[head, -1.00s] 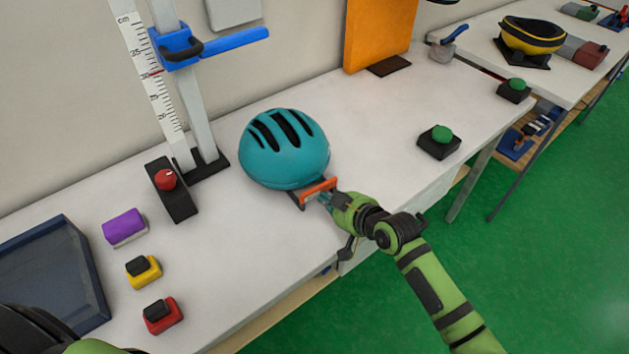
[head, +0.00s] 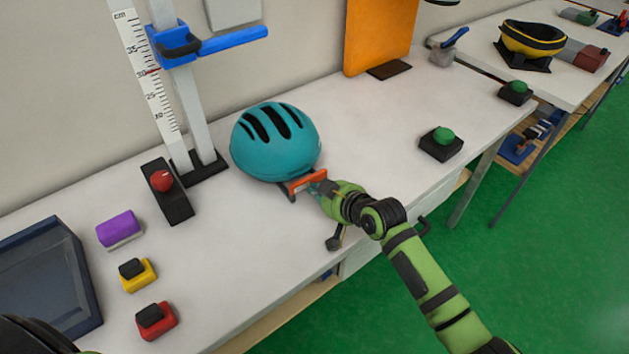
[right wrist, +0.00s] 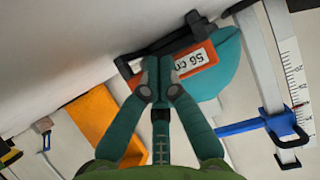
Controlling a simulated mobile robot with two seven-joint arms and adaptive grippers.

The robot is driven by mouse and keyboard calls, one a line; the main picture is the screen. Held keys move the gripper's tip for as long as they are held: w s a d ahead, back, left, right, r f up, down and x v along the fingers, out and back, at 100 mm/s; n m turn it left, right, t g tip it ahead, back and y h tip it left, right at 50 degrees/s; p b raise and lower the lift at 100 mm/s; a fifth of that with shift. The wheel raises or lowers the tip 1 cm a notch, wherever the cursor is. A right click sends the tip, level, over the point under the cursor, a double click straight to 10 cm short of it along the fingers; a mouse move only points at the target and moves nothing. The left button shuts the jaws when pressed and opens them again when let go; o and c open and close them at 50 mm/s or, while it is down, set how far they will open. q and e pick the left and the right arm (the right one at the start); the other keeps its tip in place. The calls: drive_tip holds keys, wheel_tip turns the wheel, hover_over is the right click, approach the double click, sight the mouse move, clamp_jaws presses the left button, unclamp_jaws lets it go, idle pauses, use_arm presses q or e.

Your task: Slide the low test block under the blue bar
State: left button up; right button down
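The blue bar (head: 233,40) sticks out to the right from a blue carriage on an upright drop tower (head: 194,100). I cannot tell for sure which thing is the low test block. A teal helmet-shaped body (head: 272,150) stands on the table right of the tower's foot, in front of and below the bar. On its near side is an orange-framed handle with a "56 cm" label (right wrist: 190,66). My right gripper (head: 314,188) is at this handle. In the right wrist view its fingertips (right wrist: 158,66) are together on the handle.
A black box with a red knob (head: 163,181) stands by the tower foot. Purple (head: 118,226), yellow (head: 139,275) and red (head: 157,322) blocks lie left, by a dark tray (head: 86,285). A green button (head: 443,135) and an orange panel (head: 378,35) are right.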

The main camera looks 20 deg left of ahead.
sight(310, 181)
drive_tip(key=shift+w+a+f+b, duration=0.1)
drive_tip(key=shift+w+a+b, duration=0.55)
drive_tip(key=shift+a, duration=0.25)
drive_tip(key=w+a+b, duration=0.1)
drive_tip(key=b, duration=0.1)
drive_tip(key=w+a+b, duration=0.1)
drive_tip(key=a+b, duration=0.1)
drive_tip(key=shift+w, duration=0.15)
drive_tip(key=shift+w+a, duration=0.2)
drive_tip(key=shift+a, duration=0.1)
drive_tip(key=shift+s+d+r+p, duration=0.15)
drive_tip(key=shift+d+r+p, duration=0.05)
drive_tip(key=shift+r+p, duration=0.1)
drive_tip(key=s+d+p, duration=0.2)
drive_tip(key=p, duration=0.1)
drive_tip(key=shift+d+p, duration=0.3)
drive_tip(key=s+d+p, duration=0.2)
drive_tip(key=shift+d+f+p, duration=0.15)
drive_tip(key=shift+d+p, duration=0.15)
drive_tip(key=shift+p, duration=0.05)
